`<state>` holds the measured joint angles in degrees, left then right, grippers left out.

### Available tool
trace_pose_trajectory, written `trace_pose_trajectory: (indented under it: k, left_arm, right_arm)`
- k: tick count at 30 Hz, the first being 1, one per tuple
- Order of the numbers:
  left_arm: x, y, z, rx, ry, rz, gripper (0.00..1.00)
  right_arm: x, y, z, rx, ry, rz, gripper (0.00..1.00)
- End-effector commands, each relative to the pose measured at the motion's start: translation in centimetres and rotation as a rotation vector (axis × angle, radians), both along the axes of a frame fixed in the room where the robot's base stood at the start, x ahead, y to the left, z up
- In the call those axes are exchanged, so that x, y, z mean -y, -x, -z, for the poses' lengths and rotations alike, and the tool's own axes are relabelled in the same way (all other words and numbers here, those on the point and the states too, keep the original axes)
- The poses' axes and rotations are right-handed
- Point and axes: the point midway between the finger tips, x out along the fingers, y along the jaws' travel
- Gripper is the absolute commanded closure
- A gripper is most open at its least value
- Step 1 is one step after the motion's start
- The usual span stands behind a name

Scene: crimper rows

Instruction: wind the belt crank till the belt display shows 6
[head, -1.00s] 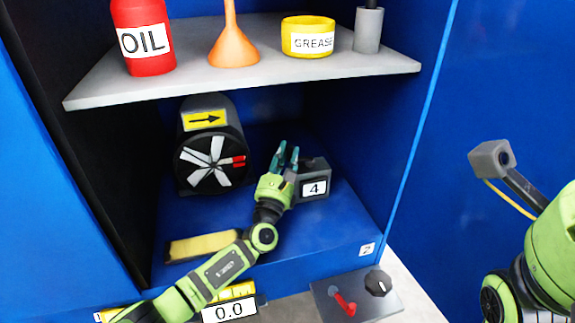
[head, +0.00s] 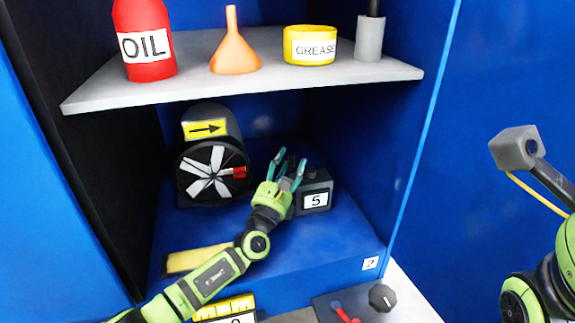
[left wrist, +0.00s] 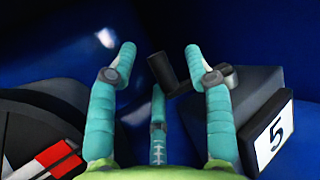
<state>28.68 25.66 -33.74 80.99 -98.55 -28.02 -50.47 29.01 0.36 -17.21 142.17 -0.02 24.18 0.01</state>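The belt display (head: 316,201) is a white plate reading 5 on a dark grey box (head: 318,180) at the back right of the lower compartment; the plate also shows in the left wrist view (left wrist: 273,134). A dark crank (left wrist: 161,72) sticks out from the box's left side in the left wrist view. My left gripper (head: 291,160) reaches in beside the box. Its teal fingers (left wrist: 159,62) stand apart around the crank's handle; I cannot tell whether they touch it. In the head view the crank is hidden.
A drum with white spokes, one red (head: 212,172), and a yellow arrow label stands left of my gripper. A grey shelf (head: 110,92) with oil, a funnel and grease hangs above. A red crank (head: 345,312) and dark knob (head: 382,297) sit below, outside the compartment.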

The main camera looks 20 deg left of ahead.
Motion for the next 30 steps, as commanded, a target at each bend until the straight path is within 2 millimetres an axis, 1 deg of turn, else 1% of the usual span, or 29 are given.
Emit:
trace_pose_trajectory:
  k: [4, 7, 11, 14, 15, 24, 27, 30]
  left_arm:
    - [-0.1, 0.0, 0.0, 0.000, -0.002, -0.003, 0.49]
    - [-0.1, 0.4, 0.3, -0.001, -0.002, -0.003, 0.49]
    - [-0.2, 2.0, 1.0, -0.002, -0.001, -0.001, 0.49]
    - [-0.3, 4.1, 1.9, -0.004, -0.002, 0.001, 0.49]
    - [-0.4, 5.0, 2.2, -0.004, -0.001, 0.001, 0.49]
    - [-0.8, 11.8, 2.1, -0.004, -0.001, 0.001, 0.49]
    - [-1.0, 13.7, 2.0, -0.003, -0.002, 0.001, 0.49]
    - [-1.1, 15.1, 2.0, -0.002, -0.002, -0.001, 0.49]
  right_arm:
    - [0.0, -0.1, 0.0, -0.003, -0.001, 0.000, 0.48]
    - [0.0, -0.1, 0.1, -0.005, -0.002, 0.000, 0.48]
    - [0.0, -0.1, 0.1, -0.003, -0.001, 0.000, 0.48]
    - [0.0, -0.1, 0.0, -0.002, -0.001, 0.000, 0.48]
    - [0.0, 0.0, 0.0, -0.002, -0.001, 0.000, 0.48]
    - [0.0, 0.0, 0.0, -0.002, 0.000, 0.000, 0.48]
    - [0.0, 0.0, 0.0, -0.002, 0.000, 0.000, 0.48]
    - [0.0, 0.0, 0.0, -0.002, 0.000, 0.000, 0.48]
